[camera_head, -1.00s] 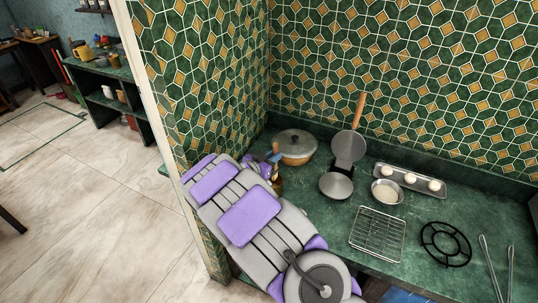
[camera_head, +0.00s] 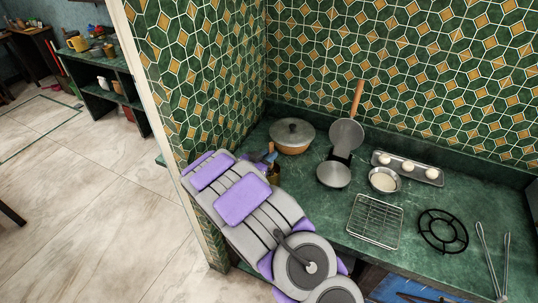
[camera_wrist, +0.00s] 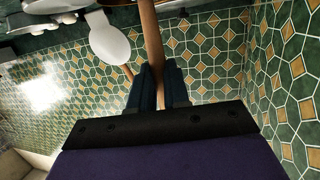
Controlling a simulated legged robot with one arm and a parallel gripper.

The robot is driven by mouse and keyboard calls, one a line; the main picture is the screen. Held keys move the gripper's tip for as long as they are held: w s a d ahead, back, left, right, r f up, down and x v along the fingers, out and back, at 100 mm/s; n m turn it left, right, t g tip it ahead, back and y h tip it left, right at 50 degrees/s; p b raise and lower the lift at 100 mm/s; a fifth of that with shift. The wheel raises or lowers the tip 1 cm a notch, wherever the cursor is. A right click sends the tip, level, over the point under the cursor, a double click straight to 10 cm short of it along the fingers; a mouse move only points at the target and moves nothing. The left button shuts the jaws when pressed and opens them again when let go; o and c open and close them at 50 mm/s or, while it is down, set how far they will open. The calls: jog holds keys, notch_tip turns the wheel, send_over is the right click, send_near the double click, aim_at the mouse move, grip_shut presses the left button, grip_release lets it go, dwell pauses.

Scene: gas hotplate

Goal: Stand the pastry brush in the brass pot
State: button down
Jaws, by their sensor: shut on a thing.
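In the wrist view my gripper (camera_wrist: 159,88) has dark blue fingers closed around a long wooden handle, the pastry brush (camera_wrist: 152,45). The handle runs up and out of the top of the picture, so the brush's far end is out of sight. In the head view the gripper (camera_head: 268,155) is small and partly hidden behind my purple and grey arm. A small brownish pot, seemingly the brass pot (camera_head: 273,175), stands on the counter right beside or below the gripper. Its lower left is covered by my arm. I cannot tell whether the brush is inside it.
A lidded pot (camera_head: 292,137) stands behind, with an open waffle pan (camera_head: 334,175) to its right. A small bowl (camera_head: 384,180), egg tray (camera_head: 432,175), wire rack (camera_head: 375,221), burner grate (camera_head: 443,231) and tongs (camera_head: 491,262) lie farther right. Tiled walls close off the back and left.

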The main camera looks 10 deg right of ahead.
jog(key=shift+a, duration=0.2)
jog(key=c, duration=1.4)
grip_release()
jog(key=shift+a, duration=0.3)
jog(key=o, duration=0.3)
jog(key=shift+d, duration=0.1)
jog(key=shift+o, duration=0.4)
jog(key=shift+d, duration=0.35)
jog(key=p+v, duration=0.3)
jog(key=v, duration=1.4)
jog(key=shift+a, duration=0.2)
jog(key=shift+s+f, duration=0.1)
jog(key=shift+f, duration=0.05)
